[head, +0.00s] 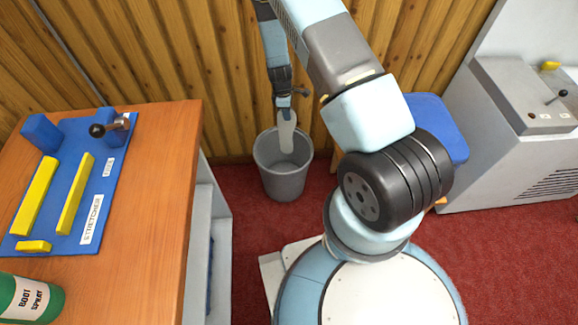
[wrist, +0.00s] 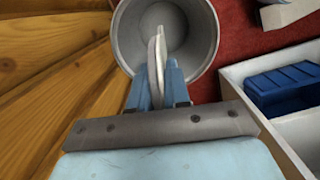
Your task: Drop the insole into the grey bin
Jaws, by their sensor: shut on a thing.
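The insole (head: 286,132) is a pale, flat, long piece hanging upright from my gripper (head: 284,110). My gripper is shut on its upper end. In the head view the insole's lower end overlaps the mouth of the grey bin (head: 284,183), which stands on the floor by the wooden wall. In the wrist view the insole (wrist: 157,52) shows between the blue fingers (wrist: 161,85) and points into the open bin (wrist: 205,30). The inside of the bin that I can see looks empty. How far the insole's tip is below the rim is hard to tell.
A wooden bench (head: 155,210) with a blue stretcher board (head: 105,195) and a green boot spray can (head: 28,300) stands at the left. A blue stool (head: 440,115) and a grey machine (head: 525,120) are at the right. Red carpet lies around the bin.

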